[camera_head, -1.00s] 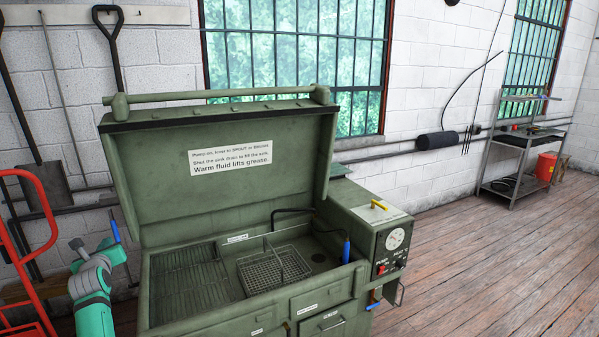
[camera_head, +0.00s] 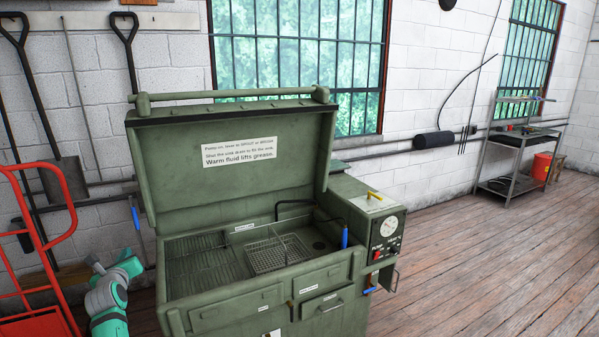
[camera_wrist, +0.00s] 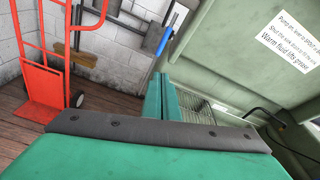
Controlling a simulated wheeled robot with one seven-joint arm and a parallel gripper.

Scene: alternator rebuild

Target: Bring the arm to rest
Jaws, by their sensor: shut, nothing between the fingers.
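My arm (camera_head: 108,300) is teal and grey and shows at the lower left in the head view, beside the left end of a green parts washer (camera_head: 230,312). It is folded low there, and my gripper cannot be made out in that view. In the wrist view my gripper (camera_wrist: 160,88) shows as two teal fingers side by side, shut and empty. The fingers appear in front of the washer's left edge; I cannot tell how far apart they are from it. No object is held.
The washer's lid (camera_head: 235,190) stands open, with a wire basket (camera_head: 278,254) inside. A blue-handled tool (camera_head: 135,217) hangs at its left side. A red hand truck (camera_head: 38,240) stands close left of my arm. Wooden floor (camera_head: 480,265) is clear on the right.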

